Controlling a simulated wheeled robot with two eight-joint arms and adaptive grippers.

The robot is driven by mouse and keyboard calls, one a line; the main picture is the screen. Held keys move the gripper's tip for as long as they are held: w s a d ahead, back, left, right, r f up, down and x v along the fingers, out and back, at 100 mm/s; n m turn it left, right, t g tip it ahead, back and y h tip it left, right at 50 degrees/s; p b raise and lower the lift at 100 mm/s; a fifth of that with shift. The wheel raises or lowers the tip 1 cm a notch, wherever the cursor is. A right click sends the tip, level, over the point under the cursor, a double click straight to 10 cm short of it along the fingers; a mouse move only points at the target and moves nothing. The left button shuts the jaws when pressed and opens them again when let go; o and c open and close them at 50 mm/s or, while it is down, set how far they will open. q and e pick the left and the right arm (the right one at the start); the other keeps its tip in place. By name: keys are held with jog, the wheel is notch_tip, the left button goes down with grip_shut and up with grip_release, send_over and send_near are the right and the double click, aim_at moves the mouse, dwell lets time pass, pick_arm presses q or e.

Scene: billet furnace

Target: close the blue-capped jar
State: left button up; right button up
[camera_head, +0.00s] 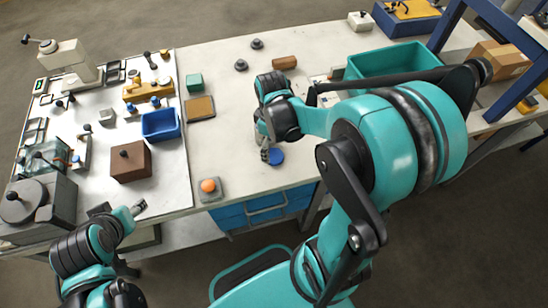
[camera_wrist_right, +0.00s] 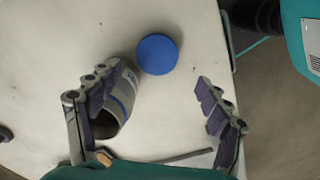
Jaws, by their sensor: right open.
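The blue cap (camera_head: 277,157) lies apart from the jar on the white table, just right of my right gripper (camera_head: 268,152). It also shows as a blue disc (camera_wrist_right: 157,54) in the right wrist view, beyond the fingertips. The grey jar (camera_wrist_right: 124,92) with a blue band shows there beside and partly behind the left finger, its dark open mouth towards the camera. My right gripper (camera_wrist_right: 156,95) is open, with bare table between its fingers. In the head view the arm and gripper largely hide the jar. My left gripper (camera_head: 137,209) is by the table's front left; its jaw opening is unclear.
An orange button box (camera_head: 209,188) stands left of the cap near the front edge. A brown box (camera_head: 131,162) and blue bin (camera_head: 161,124) stand farther left. A teal bin (camera_head: 400,62) is at the back right. The table behind the right gripper is fairly clear.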

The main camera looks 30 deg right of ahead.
aim_at(273, 155)
jog(key=shift+f, duration=0.3)
jog(key=f+b, duration=0.1)
jog(key=f, duration=0.1)
jog(key=f+b, duration=0.1)
jog(key=f, duration=0.2)
jog(key=shift+w+d+b, duration=0.2)
jog(key=shift+b, duration=0.1)
jog(key=c, duration=0.9)
